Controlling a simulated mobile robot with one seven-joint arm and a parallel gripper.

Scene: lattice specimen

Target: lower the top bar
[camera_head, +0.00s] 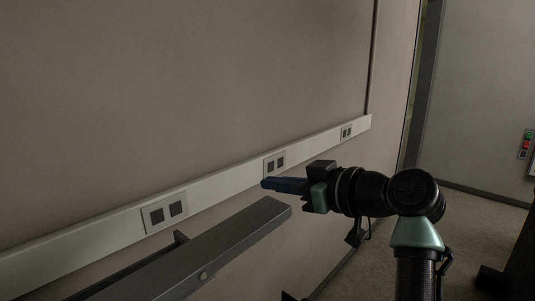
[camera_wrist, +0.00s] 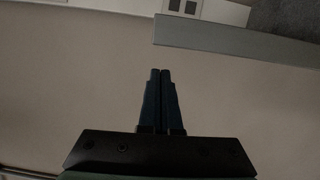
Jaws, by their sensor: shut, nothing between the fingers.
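A long grey bar (camera_head: 225,239) runs from the lower left to the middle of the head view, and its near-right end lies just below my gripper in the picture. In the wrist view the bar (camera_wrist: 230,38) crosses the upper right, beyond the fingertips. My gripper (camera_head: 265,184) points left, with its dark blue fingers level and together. In the wrist view the fingertips (camera_wrist: 160,72) are side by side with nothing between them, apart from the bar. The bar's far-left part runs out of the head view.
A white wall rail (camera_head: 100,233) with several sockets (camera_head: 165,212) runs along the wall behind the bar. A panel with red and green buttons (camera_head: 526,143) is on the wall at the far right. Grey floor (camera_head: 470,220) shows at right.

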